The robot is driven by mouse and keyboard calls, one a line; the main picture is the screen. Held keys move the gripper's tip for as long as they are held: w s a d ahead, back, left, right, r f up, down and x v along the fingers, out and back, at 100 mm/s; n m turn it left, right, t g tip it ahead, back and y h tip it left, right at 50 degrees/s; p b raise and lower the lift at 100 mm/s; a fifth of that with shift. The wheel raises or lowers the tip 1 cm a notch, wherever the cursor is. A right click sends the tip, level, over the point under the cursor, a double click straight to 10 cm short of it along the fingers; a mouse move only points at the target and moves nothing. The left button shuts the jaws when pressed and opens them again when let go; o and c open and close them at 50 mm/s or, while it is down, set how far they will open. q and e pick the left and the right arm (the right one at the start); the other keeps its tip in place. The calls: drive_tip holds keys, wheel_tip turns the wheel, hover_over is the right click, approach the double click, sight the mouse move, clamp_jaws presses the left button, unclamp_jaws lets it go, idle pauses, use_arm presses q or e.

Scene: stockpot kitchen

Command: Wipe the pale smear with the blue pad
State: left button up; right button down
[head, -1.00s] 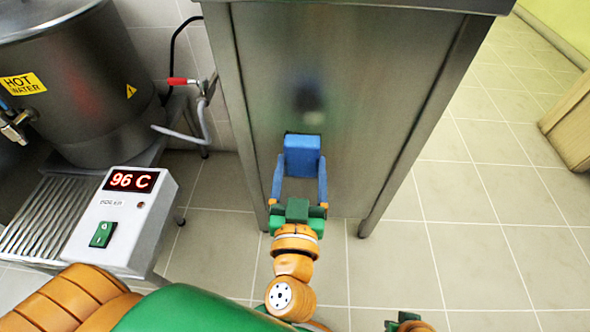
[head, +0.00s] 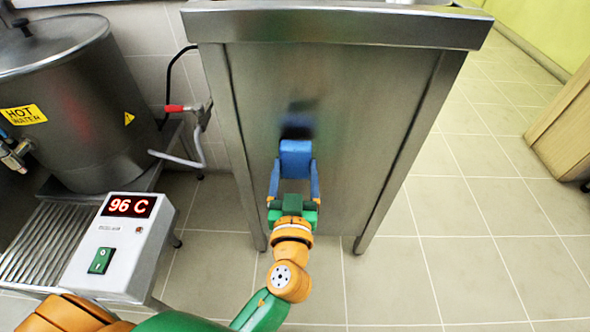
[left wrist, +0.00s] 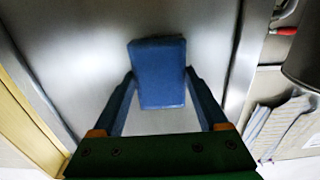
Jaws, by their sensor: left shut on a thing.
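The blue pad (head: 295,157) is a small block held upright in front of the bare steel side panel (head: 345,110). It also shows in the left wrist view (left wrist: 158,75), with the panel behind it. My left gripper (head: 294,175) is shut on the pad, one blue finger on each side. A dark blurred reflection of the pad lies on the panel just above it. I cannot tell whether the pad touches the panel. I cannot make out the pale smear in either view; the pad and gripper may hide part of the panel. My right gripper is not in view.
A hot-water boiler (head: 70,110) and a control box (head: 123,245) reading 96 C stand at the left. A red-handled lever (head: 180,108) is beside the panel. The steel top edge (head: 330,24) juts out above. Tiled floor (head: 450,230) is clear at right.

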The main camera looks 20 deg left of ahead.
use_arm(q)
drive_tip(key=shift+x, duration=0.95)
drive_tip(key=shift+w+d+f+b, duration=0.1)
drive_tip(key=shift+d+b, duration=0.2)
drive_tip(key=shift+b, duration=0.1)
drive_tip(key=d+b, duration=0.2)
drive_tip(key=d, duration=0.1)
drive_tip(key=shift+w, duration=0.4)
drive_tip(key=shift+d, duration=0.15)
drive_tip(key=shift+w, duration=0.15)
drive_tip(key=shift+r, duration=0.3)
drive_tip(key=shift+s+a+f+p, duration=0.1)
drive_tip(key=shift+s+a+p, duration=0.2)
drive_tip(key=shift+a, duration=0.65)
drive_tip(key=shift+s+a+f+p, duration=0.15)
drive_tip(key=shift+s+a, duration=0.2)
drive_tip(key=shift+a, duration=0.65)
drive_tip(key=shift+c, duration=1.4)
drive_tip(key=shift+r, duration=0.1)
